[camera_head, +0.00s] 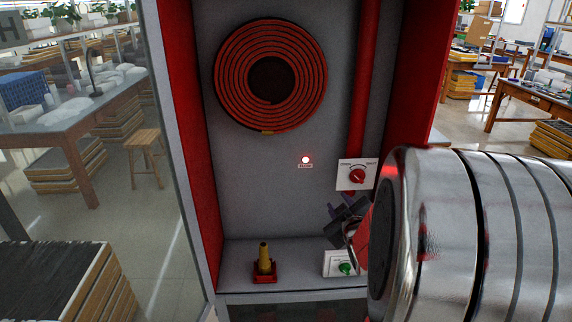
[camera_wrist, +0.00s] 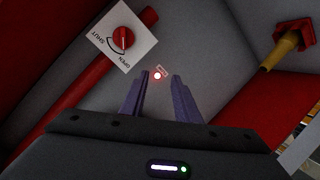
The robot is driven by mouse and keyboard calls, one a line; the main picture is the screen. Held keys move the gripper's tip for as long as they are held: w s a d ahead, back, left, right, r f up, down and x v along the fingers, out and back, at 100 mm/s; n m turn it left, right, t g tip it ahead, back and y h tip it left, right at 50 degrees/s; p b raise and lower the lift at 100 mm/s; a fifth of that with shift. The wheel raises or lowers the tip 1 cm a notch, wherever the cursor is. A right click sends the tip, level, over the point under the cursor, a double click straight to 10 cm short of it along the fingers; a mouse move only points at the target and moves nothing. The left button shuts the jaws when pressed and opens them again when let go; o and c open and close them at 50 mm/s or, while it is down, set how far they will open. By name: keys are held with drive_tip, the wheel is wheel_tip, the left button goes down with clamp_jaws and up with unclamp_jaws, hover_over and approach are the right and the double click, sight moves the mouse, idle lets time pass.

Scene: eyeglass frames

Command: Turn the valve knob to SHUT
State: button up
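The valve knob (camera_head: 356,176) is a red dial on a white plate on the cabinet's back wall, over the red pipe. The knob also shows in the wrist view (camera_wrist: 123,38), on a tilted plate lettered SHUT and OPEN. Its pale mark appears nearer OPEN, but its exact setting is hard to tell. My gripper (camera_head: 345,208) is below the knob in the head view, partly hidden by my arm. In the wrist view my gripper (camera_wrist: 160,76) has its two fingers apart with nothing between them, and the knob lies up and left of the fingertips, untouched.
A lit indicator (camera_head: 306,159) is on the back wall. A coiled red hose (camera_head: 222,68) hangs above. A brass nozzle (camera_head: 264,258) on a red base and a green knob (camera_head: 345,268) on a white plate are low down. Red cabinet walls (camera_head: 411,80) bound the space.

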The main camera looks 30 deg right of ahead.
drive_tip(key=s+d+f+n+t+h, duration=0.1)
drive_tip(key=s+d+f+t+h, duration=0.1)
drive_tip(key=s+d, duration=0.4)
drive_tip(key=shift+d+t, duration=0.5)
drive_tip(key=shift+d, duration=0.45)
